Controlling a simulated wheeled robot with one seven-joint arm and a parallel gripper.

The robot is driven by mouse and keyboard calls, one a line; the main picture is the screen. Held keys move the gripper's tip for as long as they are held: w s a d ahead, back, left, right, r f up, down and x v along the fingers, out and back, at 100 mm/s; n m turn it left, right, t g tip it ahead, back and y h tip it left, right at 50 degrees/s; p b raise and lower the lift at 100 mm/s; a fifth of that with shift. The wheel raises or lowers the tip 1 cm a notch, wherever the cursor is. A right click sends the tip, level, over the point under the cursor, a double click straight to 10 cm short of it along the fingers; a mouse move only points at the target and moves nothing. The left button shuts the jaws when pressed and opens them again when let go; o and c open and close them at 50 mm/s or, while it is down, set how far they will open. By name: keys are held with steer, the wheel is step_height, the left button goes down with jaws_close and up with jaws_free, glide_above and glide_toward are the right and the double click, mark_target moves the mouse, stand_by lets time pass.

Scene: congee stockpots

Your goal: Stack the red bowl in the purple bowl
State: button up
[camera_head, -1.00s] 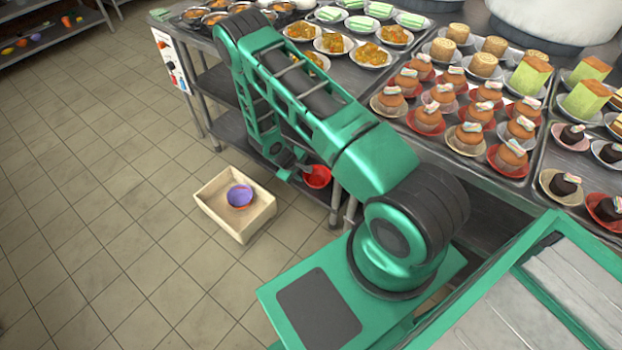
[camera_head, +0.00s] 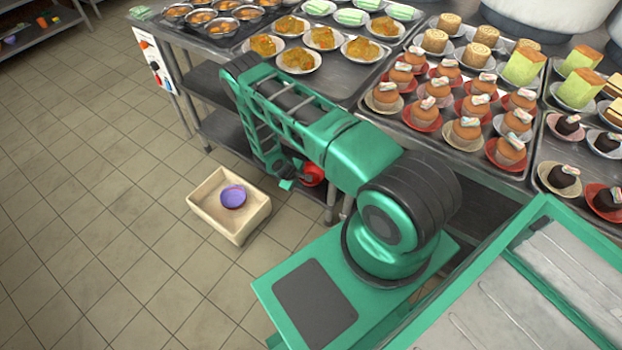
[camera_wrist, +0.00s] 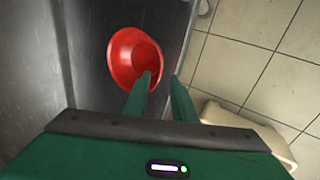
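The red bowl (camera_head: 313,175) is by the lower shelf under the steel table, partly behind my gripper in the head view. In the wrist view the red bowl (camera_wrist: 128,58) shows its open inside. My gripper (camera_wrist: 162,80) has its two fingers apart. The left finger overlaps the bowl's near right side and the right finger is outside the rim. I cannot tell whether they touch it. In the head view my gripper (camera_head: 296,180) is just left of the bowl. The purple bowl (camera_head: 233,197) sits inside a wooden crate on the floor.
The pale wooden crate (camera_head: 241,229) stands on the tiled floor left of the table; its corner (camera_wrist: 245,128) shows at lower right in the wrist view. The lower shelf (camera_head: 222,127) and table legs are close to my arm. Cakes and dishes fill the tabletop above. Floor at left is clear.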

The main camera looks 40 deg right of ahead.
steer(key=x, duration=0.3)
steer(key=shift+d+f, duration=0.1)
steer(key=shift+f, duration=0.05)
jaws_close()
stand_by(1.3)
